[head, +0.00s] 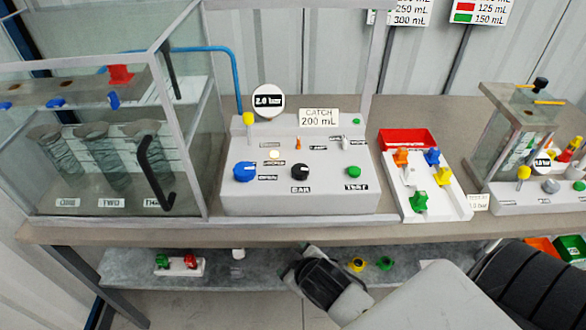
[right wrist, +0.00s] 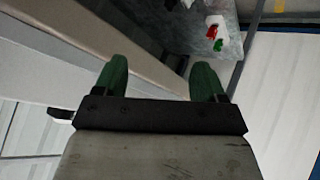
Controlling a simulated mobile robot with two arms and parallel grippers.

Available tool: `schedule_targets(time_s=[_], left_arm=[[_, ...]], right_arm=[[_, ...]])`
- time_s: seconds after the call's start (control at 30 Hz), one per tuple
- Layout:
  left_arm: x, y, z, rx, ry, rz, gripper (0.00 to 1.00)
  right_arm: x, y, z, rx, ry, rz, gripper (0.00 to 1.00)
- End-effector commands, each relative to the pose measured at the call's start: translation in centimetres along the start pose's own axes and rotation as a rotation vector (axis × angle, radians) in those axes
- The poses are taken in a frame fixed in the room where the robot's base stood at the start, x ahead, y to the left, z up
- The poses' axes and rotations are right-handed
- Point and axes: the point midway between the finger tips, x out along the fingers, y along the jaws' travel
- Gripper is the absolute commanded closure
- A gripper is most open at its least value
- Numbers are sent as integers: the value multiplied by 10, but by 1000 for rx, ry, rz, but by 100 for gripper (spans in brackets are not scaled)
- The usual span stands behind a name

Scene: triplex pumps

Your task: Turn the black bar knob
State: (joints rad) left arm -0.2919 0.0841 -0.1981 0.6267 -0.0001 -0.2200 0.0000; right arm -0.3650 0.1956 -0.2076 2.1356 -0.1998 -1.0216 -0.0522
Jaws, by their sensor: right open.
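The black bar knob (head: 300,172) is on the sloped face of the grey control panel (head: 240,200), above a label reading BAR. It sits between a blue knob (head: 244,171) on its left and a green TEST button (head: 354,171) on its right. My right gripper shows in the right wrist view (right wrist: 160,66), with two green fingers apart and nothing between them. In the head view my right arm's dark wrist is low in front of the table edge, below and well apart from the knob. The fingers are not clear there. My left gripper is not in view.
A round gauge (head: 268,101) reading 2.0 bar and a CATCH 200 mL sign (head: 319,117) stand at the panel's back. A glass case (head: 190,165) is left; a white tray (head: 455,206) with coloured parts is right. A lower shelf (head: 125,268) holds small parts.

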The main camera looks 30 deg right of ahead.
Motion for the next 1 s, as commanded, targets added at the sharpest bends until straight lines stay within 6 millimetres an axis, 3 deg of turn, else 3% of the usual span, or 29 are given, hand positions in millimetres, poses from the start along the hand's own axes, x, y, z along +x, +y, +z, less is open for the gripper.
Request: schedule_targets(time_s=[0.03, 0.33, 0.57, 0.7, 0.8, 0.9, 1.0], left_arm=[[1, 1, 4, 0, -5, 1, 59], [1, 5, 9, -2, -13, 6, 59], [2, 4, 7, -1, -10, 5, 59], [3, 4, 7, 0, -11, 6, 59], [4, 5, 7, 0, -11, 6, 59], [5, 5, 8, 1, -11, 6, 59], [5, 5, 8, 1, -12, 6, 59]], right_arm=[[1, 8, -18, -35, 64, 32, 29], [1, 35, -107, -267, 414, 199, 29], [-25, 46, -198, -581, 802, 377, 29], [-62, 33, -263, -955, 1159, 529, 29], [-86, 12, -289, -1296, 1410, 611, 29], [-96, -7, -294, -1671, 1610, 641, 29], [-90, -13, -284, -2081, 1745, 600, 29]])
